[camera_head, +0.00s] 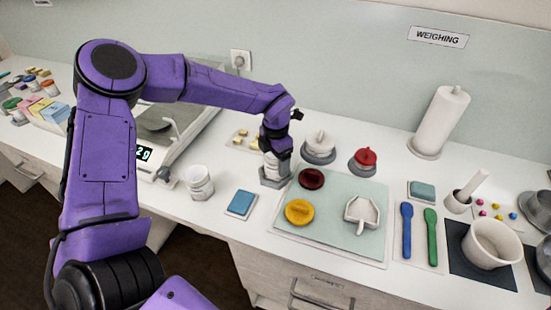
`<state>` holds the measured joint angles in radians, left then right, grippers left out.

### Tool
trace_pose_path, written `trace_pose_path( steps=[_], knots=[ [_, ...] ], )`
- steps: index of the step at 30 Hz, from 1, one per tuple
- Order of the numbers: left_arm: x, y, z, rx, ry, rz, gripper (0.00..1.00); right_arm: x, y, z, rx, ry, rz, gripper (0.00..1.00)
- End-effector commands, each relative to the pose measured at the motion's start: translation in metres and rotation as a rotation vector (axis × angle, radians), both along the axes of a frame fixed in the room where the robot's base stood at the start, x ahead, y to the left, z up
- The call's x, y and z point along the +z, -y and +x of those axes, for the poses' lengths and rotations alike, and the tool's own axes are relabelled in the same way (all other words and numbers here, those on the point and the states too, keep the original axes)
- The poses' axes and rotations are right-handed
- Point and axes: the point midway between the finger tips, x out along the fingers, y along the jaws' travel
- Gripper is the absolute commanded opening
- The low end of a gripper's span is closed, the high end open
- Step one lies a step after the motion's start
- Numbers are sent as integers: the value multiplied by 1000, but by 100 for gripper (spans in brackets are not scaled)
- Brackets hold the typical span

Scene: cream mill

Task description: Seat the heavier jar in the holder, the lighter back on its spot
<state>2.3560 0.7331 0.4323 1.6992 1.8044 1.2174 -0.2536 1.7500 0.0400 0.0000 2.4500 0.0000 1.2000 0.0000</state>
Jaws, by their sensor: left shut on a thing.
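My left gripper (275,152) reaches down in the middle of the counter, shut on a white jar (270,171). The jar's lower part is at the grey square holder (272,182); I cannot tell whether it rests fully on the bottom. The fingers hide its top. Another white jar (199,183) stands upright on the counter to the left, in front of the balance (187,137). The balance display (144,154) is partly covered by my arm, and only "2g" is readable. My right gripper is out of view.
A pale mat (346,239) right of the holder carries red and yellow lids (299,211) and a white scoop (362,211). A blue pad (241,203) lies left of it. White and red knobbed pieces (364,160) stand behind. Blue and green spatulas (431,236) lie right.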

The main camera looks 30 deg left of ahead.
Motion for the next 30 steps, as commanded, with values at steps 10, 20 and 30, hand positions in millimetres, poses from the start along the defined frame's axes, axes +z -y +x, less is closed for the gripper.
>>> trace_pose_path(
  steps=[10, 20, 30],
  knots=[
    [2, 0, -3, 0, 0, 0, 44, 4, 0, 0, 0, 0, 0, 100],
    [0, -1, -3, 1, 0, -1, 44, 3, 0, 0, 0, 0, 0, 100],
    [-5, -1, -2, 1, 1, 0, 44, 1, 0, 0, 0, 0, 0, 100]
  ],
)
